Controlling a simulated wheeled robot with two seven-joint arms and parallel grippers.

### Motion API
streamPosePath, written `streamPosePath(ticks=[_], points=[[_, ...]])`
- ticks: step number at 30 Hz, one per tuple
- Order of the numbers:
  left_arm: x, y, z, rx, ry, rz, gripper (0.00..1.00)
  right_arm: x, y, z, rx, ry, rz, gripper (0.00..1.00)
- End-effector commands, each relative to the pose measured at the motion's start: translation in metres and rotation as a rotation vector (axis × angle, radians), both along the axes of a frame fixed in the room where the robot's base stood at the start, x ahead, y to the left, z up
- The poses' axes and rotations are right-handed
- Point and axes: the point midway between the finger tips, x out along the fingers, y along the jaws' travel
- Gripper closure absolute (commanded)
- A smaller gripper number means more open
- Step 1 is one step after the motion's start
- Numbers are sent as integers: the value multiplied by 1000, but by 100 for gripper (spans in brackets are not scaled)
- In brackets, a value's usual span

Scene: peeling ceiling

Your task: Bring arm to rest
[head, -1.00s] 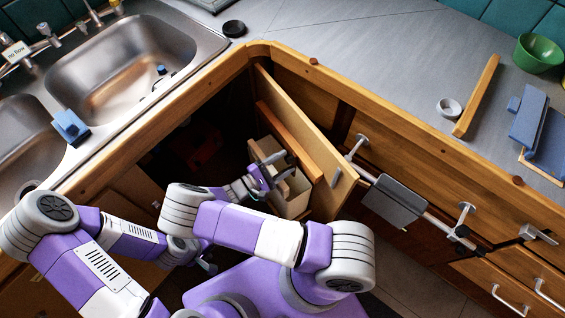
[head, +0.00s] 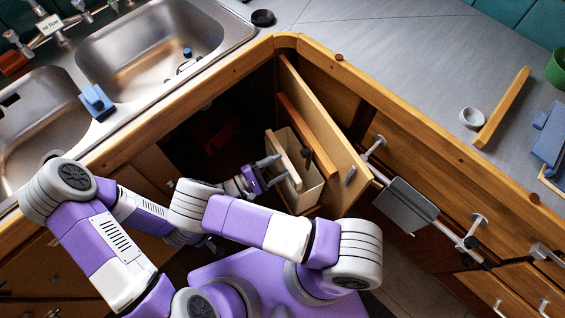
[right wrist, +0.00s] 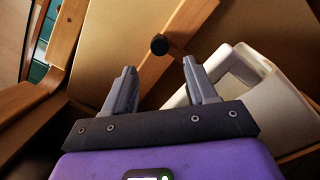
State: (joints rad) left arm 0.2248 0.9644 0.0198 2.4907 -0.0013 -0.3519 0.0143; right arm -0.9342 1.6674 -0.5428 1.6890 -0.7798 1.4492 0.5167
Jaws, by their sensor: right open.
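My right gripper (head: 274,170) is open and empty in the head view. It is just left of a cream bin (head: 308,190) by the open cabinet door (head: 325,130). In the right wrist view its two grey fingers (right wrist: 160,85) stand apart with nothing between them, and the bin (right wrist: 285,110) shows to their right. My left arm comes in from the left and bends low at the cabinet front. Its gripper end is mostly hidden behind my right arm, and its jaws cannot be made out.
The corner cabinet stands open and dark inside. A dark knob (right wrist: 159,45) shows ahead of the right fingers. A steel sink (head: 150,50) with a blue sponge (head: 97,101) is at upper left. A grey rail holder (head: 400,205) stands at right.

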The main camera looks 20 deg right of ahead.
Motion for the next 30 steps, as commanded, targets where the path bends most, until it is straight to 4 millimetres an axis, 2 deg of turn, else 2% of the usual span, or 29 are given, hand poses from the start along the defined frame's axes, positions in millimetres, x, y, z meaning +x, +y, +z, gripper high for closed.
streamPosePath(ticks=[14, 17, 20, 21, 24, 27, 30], points=[[0, 0, 0, 0, 0, 0, 43, 0, 0, -1, 4, 1, 0, 43], [0, 0, 4, 0, 0, 0, 43, -3, 0, -14, 58, 32, -15, 43], [0, 0, 12, 0, 0, 0, 43, -14, 4, -47, 214, 111, -59, 43], [0, 0, 16, 0, 0, 0, 43, -23, 7, -64, 309, 149, -97, 43], [0, 0, 26, 0, 0, 0, 43, -51, 18, -97, 586, 226, -229, 43], [0, 0, 34, 0, 0, 0, 43, -79, 42, -119, 891, 258, -382, 43], [0, 0, 34, 0, 0, 0, 43, -109, 53, -127, 1148, 238, -555, 43]])
